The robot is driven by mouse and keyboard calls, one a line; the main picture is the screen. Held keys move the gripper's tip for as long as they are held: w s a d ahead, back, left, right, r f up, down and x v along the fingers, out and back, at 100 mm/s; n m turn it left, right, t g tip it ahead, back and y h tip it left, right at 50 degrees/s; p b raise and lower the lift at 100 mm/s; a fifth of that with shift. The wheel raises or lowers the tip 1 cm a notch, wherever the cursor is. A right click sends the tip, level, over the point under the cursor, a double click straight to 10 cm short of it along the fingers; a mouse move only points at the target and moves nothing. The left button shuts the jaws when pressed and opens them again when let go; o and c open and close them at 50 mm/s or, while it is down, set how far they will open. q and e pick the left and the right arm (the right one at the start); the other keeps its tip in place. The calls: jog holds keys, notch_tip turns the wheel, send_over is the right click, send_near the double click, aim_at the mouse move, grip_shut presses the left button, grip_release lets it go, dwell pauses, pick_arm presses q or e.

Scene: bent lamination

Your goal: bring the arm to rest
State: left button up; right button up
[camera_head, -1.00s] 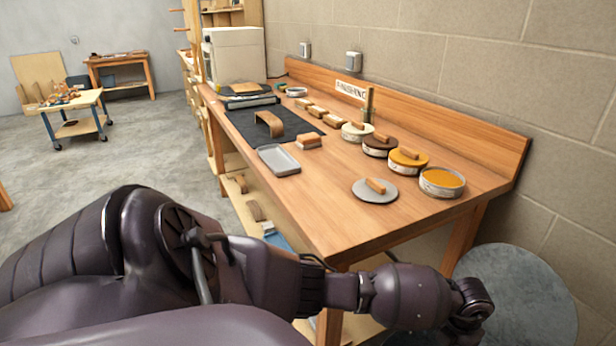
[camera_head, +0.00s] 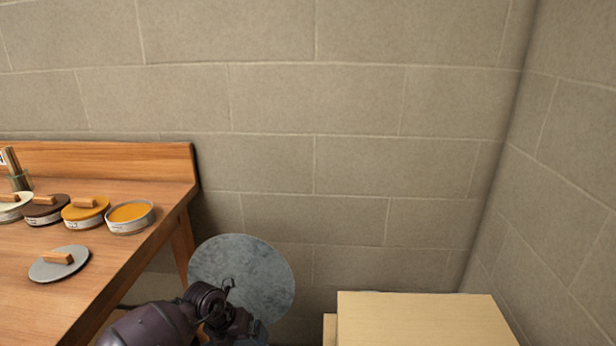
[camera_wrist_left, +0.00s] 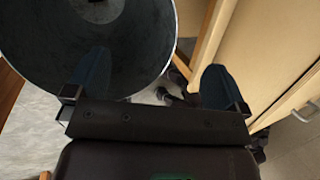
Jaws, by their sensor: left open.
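My left arm comes in at the bottom of the head view, with its wrist and left gripper (camera_head: 238,326) low in front of a round grey drum top (camera_head: 243,275). The fingers are small and dark there. In the left wrist view my left gripper (camera_wrist_left: 152,82) shows two fingers spread wide apart, with nothing held between them. The round grey top (camera_wrist_left: 125,45) lies beyond the left finger in that view. My right gripper is not in view.
A wooden bench (camera_head: 120,262) stands at left, bearing an open tin of orange paste (camera_head: 130,216), lidded tins and a loose grey lid (camera_head: 60,264). A pale wooden box (camera_head: 420,318) stands at lower right. Block walls (camera_head: 350,100) close off the back and right.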

pick_arm(q)
jog(key=w+d+r+n+t+h, duration=0.2)
jog(key=d+r+t+h, duration=0.2)
jog(key=d+r+h, duration=0.6)
notch_tip(320, 180, up, 9)
jog(key=s+n+t, duration=0.2)
jog(key=n+t, duration=0.5)
jog(key=n, duration=0.1)
jog(key=s+a+f+n+t+y+p, duration=0.1)
jog(key=s+a+f+n+t+y, duration=0.15)
jog(key=s+a+n+y, duration=0.5)
jog(key=s+a+f+n+t+y+p, duration=0.1)
jog(key=s+a+f+n+y, duration=0.2)
jog(key=n, duration=0.8)
jog(key=s+a+f+n+g+y, duration=0.1)
jog(key=s+a+f+n+g, duration=0.1)
jog(key=s+f, duration=0.4)
jog(key=s+a+f+n+g+y+p, duration=0.1)
jog(key=s+a+f+n, duration=0.4)
jog(key=s, duration=1.1)
jog(key=shift+a+f+g+y+p, duration=0.3)
jog(key=shift+a+f+g+y, duration=0.4)
jog(key=shift+g, duration=0.55)
